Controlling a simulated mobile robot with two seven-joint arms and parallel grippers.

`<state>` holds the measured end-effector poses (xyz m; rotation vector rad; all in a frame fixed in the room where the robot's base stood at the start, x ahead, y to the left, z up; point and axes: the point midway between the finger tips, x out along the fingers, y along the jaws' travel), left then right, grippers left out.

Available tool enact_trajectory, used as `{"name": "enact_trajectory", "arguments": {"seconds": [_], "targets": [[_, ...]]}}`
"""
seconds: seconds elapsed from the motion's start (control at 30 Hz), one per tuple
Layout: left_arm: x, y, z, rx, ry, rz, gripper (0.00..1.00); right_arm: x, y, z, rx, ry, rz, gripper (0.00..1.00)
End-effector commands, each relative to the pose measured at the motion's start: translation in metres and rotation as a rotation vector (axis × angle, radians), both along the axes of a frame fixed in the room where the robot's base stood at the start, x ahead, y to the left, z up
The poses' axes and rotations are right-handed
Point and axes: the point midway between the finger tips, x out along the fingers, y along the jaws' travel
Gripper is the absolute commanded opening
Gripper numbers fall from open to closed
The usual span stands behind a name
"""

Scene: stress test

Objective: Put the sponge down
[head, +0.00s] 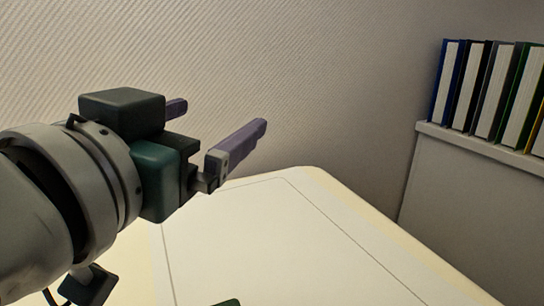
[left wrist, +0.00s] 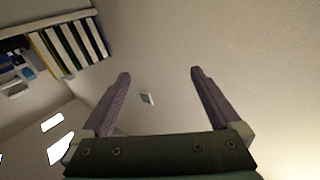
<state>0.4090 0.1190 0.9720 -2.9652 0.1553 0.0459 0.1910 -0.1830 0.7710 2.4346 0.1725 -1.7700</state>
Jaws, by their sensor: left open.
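My left gripper (head: 225,113) is raised at the left of the head view, in front of the wall and above the far left part of the table. Its two purple fingers are spread apart with nothing between them. In the left wrist view the fingers (left wrist: 160,73) are also wide apart, and the gap is empty. I see no sponge in either view. A small dark green edge (head: 228,302) shows at the bottom of the head view; I cannot tell what it belongs to. My right gripper's fingers do not show.
The pale table (head: 290,240) has a thin outline on its top, and its visible part is bare apart from the green edge. A white low cabinet (head: 470,195) at the right bears several upright binders (head: 497,88). A textured wall (head: 320,70) stands behind the table.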

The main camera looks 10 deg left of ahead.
Motion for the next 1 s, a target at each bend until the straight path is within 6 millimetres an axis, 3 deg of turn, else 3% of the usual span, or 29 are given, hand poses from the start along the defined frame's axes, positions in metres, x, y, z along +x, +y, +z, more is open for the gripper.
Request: {"name": "enact_trajectory", "arguments": {"seconds": [0.03, 0.1, 0.2, 0.3, 0.4, 0.5, 0.83, 1.0], "targets": [[-0.018, 0.024, -0.045, -0.010, 0.199, 0.079, 0.98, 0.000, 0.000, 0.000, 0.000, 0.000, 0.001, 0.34], [-0.056, 0.048, -0.102, -0.001, 0.474, 0.144, 0.98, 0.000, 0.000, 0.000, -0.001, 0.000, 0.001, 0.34], [-0.120, 0.062, -0.158, 0.018, 0.809, 0.158, 0.98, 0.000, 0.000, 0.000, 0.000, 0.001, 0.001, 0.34], [-0.174, 0.065, -0.186, 0.033, 1.042, 0.124, 0.98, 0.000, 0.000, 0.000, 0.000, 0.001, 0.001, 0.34], [-0.206, 0.065, -0.197, 0.044, 1.171, 0.089, 0.98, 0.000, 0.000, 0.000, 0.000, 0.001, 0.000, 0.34], [-0.219, 0.064, -0.200, 0.047, 1.219, 0.073, 0.98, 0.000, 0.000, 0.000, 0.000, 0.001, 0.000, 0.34], [-0.218, 0.064, -0.195, 0.048, 1.220, 0.073, 0.98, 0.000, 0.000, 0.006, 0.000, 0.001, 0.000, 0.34], [-0.218, 0.064, -0.159, 0.048, 1.220, 0.074, 0.98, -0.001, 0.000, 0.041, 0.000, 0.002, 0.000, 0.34]]}}
